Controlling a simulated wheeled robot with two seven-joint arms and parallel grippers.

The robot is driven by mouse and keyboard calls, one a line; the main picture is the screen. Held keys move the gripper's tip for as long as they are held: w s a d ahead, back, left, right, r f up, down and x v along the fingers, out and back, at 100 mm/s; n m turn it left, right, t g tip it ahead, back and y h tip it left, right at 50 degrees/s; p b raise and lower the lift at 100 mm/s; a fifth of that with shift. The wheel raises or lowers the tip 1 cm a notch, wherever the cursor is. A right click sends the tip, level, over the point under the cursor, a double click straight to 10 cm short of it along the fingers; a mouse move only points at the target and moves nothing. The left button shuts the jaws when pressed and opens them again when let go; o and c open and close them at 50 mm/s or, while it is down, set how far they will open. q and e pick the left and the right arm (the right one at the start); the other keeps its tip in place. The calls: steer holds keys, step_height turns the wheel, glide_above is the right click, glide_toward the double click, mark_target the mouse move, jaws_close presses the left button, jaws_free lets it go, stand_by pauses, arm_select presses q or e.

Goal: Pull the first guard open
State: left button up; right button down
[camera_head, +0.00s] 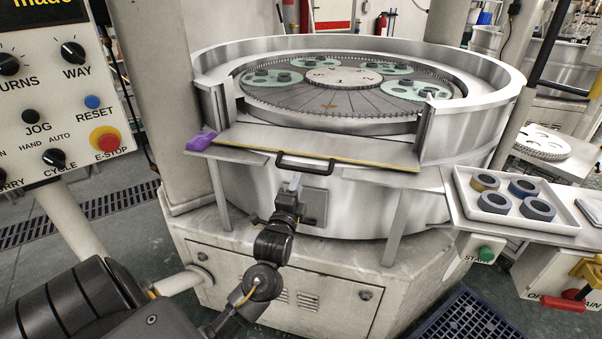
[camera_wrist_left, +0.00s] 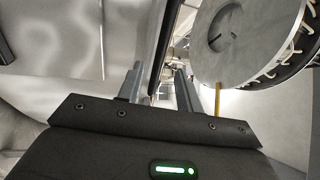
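The first guard (camera_head: 345,154) is a flat grey panel with a yellow edge strip at the front opening of the round lapping machine (camera_head: 480,120). Its black bar handle (camera_head: 305,164) faces me. My left gripper (camera_head: 293,182) is just below the handle, fingers pointing up toward it. In the left wrist view my left gripper (camera_wrist_left: 160,85) has its two fingers apart, and a dark bar (camera_wrist_left: 165,40) runs beyond and between them. I cannot tell whether the fingers touch the handle. My right gripper is not in view.
A purple cloth (camera_head: 201,140) lies at the ledge's left end. A control panel (camera_head: 60,95) with a red E-stop stands at the left. At the right a white tray (camera_head: 565,226) holds several rings. Green discs with rings lie on the machine's plate (camera_head: 330,100).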

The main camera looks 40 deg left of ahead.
mark_target(303, 171)
arm_select(q)
steer(key=x, duration=0.5)
steer(key=shift+p, duration=0.35)
steer(key=shift+s, duration=0.1)
jaws_close()
